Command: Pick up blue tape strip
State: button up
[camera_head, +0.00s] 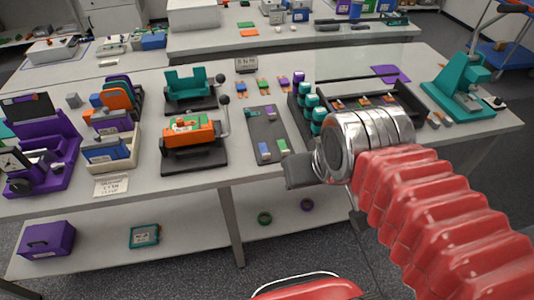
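Small blue pieces show on the bench in the head view. One blue and white piece (264,151) lies at the near end of a dark grey mat (267,125), left of my gripper. Another small blue and orange piece (242,88) lies behind the mat. I cannot tell which, if either, is the blue tape strip. My gripper (300,172) reaches in from the right, at the bench's front edge, near the mat's near end. Its dark fingers point left and are seen from the side; the gap between them is hidden. I see nothing held in it.
A green piece (283,147) lies beside the blue and white one. An orange device (189,134) with a lever stands left of the mat. A black tray (345,103) with teal cylinders stands behind my arm. A teal press (458,88) stands at the right.

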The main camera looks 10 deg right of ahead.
aim_at(264, 151)
jog(key=z, duration=0.8)
jog(key=k, duration=0.8)
jog(key=u, duration=1.3)
jog(key=i, duration=1)
jog(key=u, duration=0.05)
